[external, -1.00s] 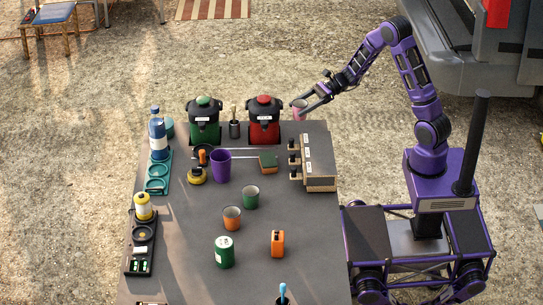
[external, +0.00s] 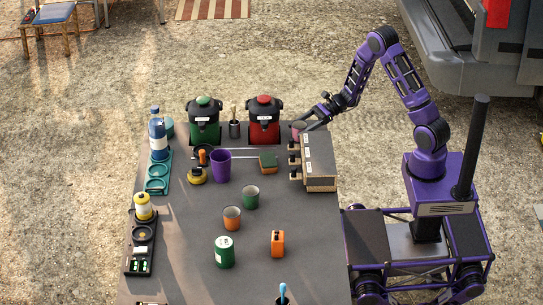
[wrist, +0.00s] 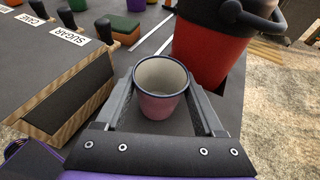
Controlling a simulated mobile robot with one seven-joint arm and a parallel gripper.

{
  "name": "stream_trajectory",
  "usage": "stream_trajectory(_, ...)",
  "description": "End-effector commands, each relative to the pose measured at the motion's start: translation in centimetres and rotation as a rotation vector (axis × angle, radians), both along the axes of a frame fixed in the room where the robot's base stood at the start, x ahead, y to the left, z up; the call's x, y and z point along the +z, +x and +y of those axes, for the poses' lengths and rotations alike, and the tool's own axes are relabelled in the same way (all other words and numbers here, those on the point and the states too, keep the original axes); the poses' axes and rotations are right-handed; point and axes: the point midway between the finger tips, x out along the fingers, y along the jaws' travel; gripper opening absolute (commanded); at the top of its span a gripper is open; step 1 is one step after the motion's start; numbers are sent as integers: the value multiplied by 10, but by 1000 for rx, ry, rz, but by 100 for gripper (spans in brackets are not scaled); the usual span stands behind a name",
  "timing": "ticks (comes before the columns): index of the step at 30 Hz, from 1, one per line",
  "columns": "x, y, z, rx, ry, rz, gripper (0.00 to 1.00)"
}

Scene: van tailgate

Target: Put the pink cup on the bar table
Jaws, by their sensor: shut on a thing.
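The pink cup (wrist: 161,100) is upright between the fingers of my gripper (wrist: 163,105), which is shut on it. In the external view the cup (external: 298,127) is at the far right corner of the dark grey bar table (external: 185,240), partly hidden by my gripper (external: 305,124) and the wooden box. The cup is low over the tabletop; I cannot tell whether its base touches it.
A red canister (external: 264,122) stands close left of the cup, and a wooden box with labels (external: 320,163) stands just in front of it. A green cup (external: 251,197), an orange cup (external: 232,218) and a purple cup (external: 221,166) stand further off. The table's far edge is close.

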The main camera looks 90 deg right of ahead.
Motion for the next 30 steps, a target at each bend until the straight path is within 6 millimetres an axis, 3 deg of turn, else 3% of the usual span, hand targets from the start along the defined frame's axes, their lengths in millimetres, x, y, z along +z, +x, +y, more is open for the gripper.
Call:
stream_trajectory(1,-4,0,0,0,0,0,13)
stream_trajectory(2,-2,0,0,0,0,0,75)
stream_trajectory(6,-2,0,0,0,0,0,100)
stream_trajectory(17,4,-3,-2,-1,0,1,100)
stream_trajectory(30,33,-77,-37,-3,0,1,100)
